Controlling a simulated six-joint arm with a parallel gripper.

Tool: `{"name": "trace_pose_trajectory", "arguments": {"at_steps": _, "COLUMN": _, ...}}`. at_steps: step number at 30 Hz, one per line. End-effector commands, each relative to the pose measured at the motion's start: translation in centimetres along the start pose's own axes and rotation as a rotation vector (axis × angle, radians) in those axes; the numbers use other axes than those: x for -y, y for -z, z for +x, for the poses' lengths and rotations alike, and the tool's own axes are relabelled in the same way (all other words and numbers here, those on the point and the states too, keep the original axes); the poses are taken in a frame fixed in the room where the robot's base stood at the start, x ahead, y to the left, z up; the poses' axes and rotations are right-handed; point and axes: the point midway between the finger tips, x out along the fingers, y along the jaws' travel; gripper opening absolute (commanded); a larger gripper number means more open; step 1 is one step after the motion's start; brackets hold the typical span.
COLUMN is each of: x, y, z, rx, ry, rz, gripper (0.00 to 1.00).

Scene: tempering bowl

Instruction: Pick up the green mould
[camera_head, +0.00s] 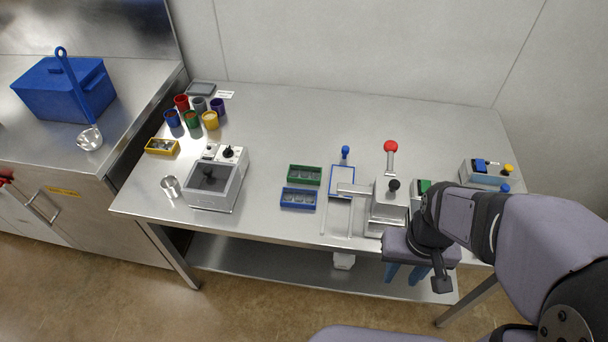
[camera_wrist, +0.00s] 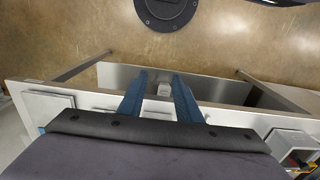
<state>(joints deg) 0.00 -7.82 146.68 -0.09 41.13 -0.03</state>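The green mould is not visible in the wrist view.
A grey machine with a dark-topped basin (camera_head: 213,183) stands left of the moulds. A blue-framed stand (camera_head: 341,178) and a metal press (camera_head: 388,205) with a red-knobbed lever stand to their right. Coloured cups (camera_head: 210,121) are at the back left. The back middle of the table (camera_head: 310,125) is clear.

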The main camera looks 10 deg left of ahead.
Motion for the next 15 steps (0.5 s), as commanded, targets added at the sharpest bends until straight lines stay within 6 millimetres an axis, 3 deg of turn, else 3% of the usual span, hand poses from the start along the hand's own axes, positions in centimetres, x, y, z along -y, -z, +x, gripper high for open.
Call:
{"name": "trace_pose_trajectory", "arguments": {"at_steps": 4, "x": 0.00, "y": 0.00, "z": 0.00, "rx": 0.000, "ry": 0.000, "rz": 0.000, "gripper": 0.34}}
{"name": "trace_pose_trajectory", "arguments": {"at_steps": 11, "x": 0.00, "y": 0.00, "z": 0.00, "rx": 0.000, "ry": 0.000, "rz": 0.000, "gripper": 0.89}}
{"name": "trace_pose_trajectory", "arguments": {"at_steps": 15, "x": 0.00, "y": 0.00, "z": 0.00, "rx": 0.000, "ry": 0.000, "rz": 0.000, "gripper": 0.91}}
